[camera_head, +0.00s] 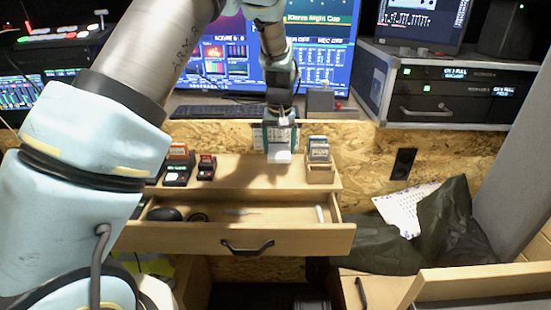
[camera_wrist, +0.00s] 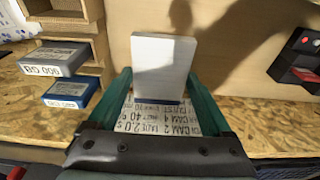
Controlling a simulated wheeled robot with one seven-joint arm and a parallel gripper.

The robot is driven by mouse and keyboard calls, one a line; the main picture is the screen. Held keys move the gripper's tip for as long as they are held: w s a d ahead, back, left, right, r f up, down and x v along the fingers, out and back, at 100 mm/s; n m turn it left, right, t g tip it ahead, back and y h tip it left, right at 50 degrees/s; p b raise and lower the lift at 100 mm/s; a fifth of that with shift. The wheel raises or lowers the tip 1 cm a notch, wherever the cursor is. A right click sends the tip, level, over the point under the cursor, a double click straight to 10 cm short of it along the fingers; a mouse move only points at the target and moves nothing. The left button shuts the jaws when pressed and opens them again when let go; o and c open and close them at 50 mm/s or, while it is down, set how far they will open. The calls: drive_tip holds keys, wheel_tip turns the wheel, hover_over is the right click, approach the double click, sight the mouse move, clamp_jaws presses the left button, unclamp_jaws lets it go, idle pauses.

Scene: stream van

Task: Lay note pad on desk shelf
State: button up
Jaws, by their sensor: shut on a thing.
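My gripper (camera_head: 278,140) is over the back part of the wooden desk shelf (camera_head: 235,174), its teal fingers pointing down. It is shut on the note pad (camera_head: 279,156). In the wrist view the fingers stand on both sides of the pad's written sheet (camera_wrist: 155,115), and a plain white part (camera_wrist: 163,65) sticks out beyond the fingertips, past a dark strip. The shelf's pale wood (camera_wrist: 235,55) fills the wrist view's upper middle. Whether the pad touches the shelf is hard to tell.
A wooden holder with cartridges (camera_head: 319,165) stands right of the pad. Small black devices with red tops (camera_head: 177,166) stand to the left. Below, an open drawer (camera_head: 285,240) holds a mouse. Monitors and a keyboard are behind. Shelf room shows between holder and devices.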

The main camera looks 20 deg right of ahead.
sight(280, 151)
drive_tip(key=shift+f+p, duration=0.5)
drive_tip(key=shift+f, duration=1.8)
drive_tip(key=shift+f, duration=0.15)
drive_tip(key=o, duration=1.2)
drive_tip(key=shift+c, duration=0.2)
drive_tip(key=r, duration=0.4)
drive_tip(key=s+r+b, duration=0.1)
drive_tip(key=r, duration=0.3)
drive_tip(key=r+b, duration=0.1)
drive_tip(key=r, duration=0.3)
drive_tip(key=shift+s+a+r, duration=0.1)
drive_tip(key=shift+s+a, duration=0.25)
